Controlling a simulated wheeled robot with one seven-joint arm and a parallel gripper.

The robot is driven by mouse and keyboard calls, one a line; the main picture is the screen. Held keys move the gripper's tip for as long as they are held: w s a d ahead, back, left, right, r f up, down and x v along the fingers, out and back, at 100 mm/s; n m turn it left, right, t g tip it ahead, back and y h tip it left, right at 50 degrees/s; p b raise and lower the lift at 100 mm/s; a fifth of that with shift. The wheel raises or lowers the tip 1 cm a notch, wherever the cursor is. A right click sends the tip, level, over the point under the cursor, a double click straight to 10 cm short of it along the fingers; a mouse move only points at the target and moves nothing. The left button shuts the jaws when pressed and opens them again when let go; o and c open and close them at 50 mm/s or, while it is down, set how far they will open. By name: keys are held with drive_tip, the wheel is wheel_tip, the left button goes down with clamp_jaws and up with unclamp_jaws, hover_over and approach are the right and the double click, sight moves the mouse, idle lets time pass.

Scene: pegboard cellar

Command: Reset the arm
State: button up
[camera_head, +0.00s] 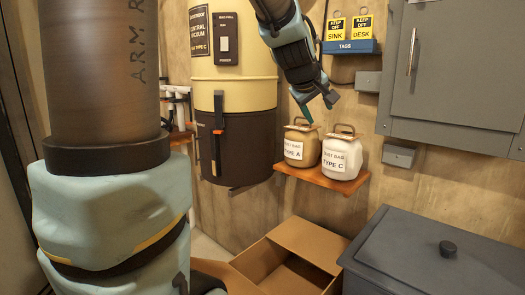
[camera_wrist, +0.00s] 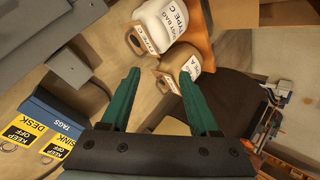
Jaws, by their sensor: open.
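My gripper (camera_head: 318,107) is in the air just above and in front of the small wooden shelf on the wall. In the wrist view its two green fingers (camera_wrist: 160,98) are spread apart with nothing held between them. Below the fingertips stand two dust bags, a tan one labelled Type A (camera_head: 300,147) and a white one labelled Type C (camera_head: 341,156). In the wrist view the Type C bag (camera_wrist: 168,22) and the Type A bag (camera_wrist: 183,66) lie beyond the fingertips. I cannot tell how close the fingers are to the Type A bag.
The central vacuum canister (camera_head: 235,90) hangs left of the shelf (camera_head: 330,181). A grey cabinet (camera_head: 450,65) and the blue tags rack (camera_head: 350,47) are on the wall to the right. An open cardboard box (camera_head: 310,240) and a dark lidded bin (camera_head: 430,265) stand below.

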drive_tip(key=s+a+f+m+g+y, duration=0.2)
drive_tip(key=s+a+f+g, duration=0.1)
drive_tip(key=s+a+f, duration=0.5)
drive_tip(key=s+a+f+m+g+y, duration=0.3)
drive_tip(key=s+a+f, duration=0.6)
drive_tip(key=a+f, duration=0.4)
wheel_tip(320, 180, down, 2)
drive_tip(key=shift+a+f+g, duration=0.1)
drive_tip(key=shift+a+g, duration=0.05)
drive_tip(key=shift+g, duration=0.55)
idle(0.9)
